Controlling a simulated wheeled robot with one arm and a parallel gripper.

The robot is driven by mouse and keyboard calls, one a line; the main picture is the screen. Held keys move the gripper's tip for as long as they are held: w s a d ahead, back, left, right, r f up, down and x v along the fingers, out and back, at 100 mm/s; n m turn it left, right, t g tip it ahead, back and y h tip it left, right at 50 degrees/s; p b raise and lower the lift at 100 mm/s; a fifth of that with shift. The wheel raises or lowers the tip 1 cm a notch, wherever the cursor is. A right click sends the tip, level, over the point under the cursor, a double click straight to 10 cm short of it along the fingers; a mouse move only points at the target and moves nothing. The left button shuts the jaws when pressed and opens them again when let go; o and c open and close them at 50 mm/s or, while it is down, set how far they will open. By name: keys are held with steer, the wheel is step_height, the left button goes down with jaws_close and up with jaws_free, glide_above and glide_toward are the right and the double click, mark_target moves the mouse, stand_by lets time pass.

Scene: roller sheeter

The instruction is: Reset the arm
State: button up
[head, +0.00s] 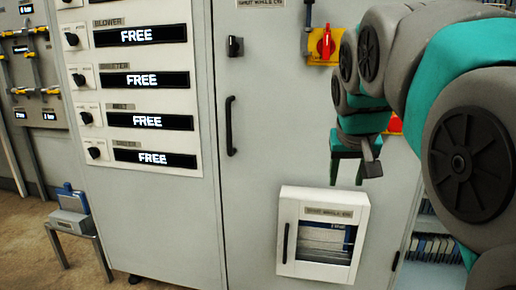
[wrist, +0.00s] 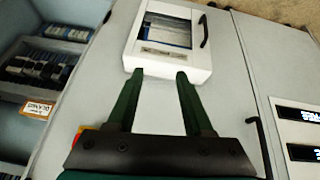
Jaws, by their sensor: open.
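My gripper (head: 346,170) hangs at the end of my grey and green arm, pointing down in front of the grey cabinet door. Its two green fingers are apart, with nothing between them. In the wrist view my gripper (wrist: 160,78) shows the same open fingers, pointing toward the white document box on the door. No contact with the box can be made out. My arm covers the right side of the head view.
The white windowed box (head: 283,235) is on the cabinet door (head: 255,150), below a black handle (head: 231,125). A red rotary switch (head: 326,43) on a yellow plate sits higher up, close to my arm. A panel of knobs and displays reading FREE (head: 147,122) stands left. A shelf of blue-grey items (wrist: 45,65) is beside the door.

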steer(key=s+a+f+n+g+y, duration=0.1)
steer(key=s+f+g, duration=0.6)
steer(key=s+f, duration=1.9)
steer(key=s+a, duration=0.1)
steer(key=s, duration=0.2)
steer(key=shift+s+a+f+n+g+y, duration=0.25)
steer(key=shift+s+a+n+g+y, duration=0.05)
steer(key=shift+s+a, duration=0.1)
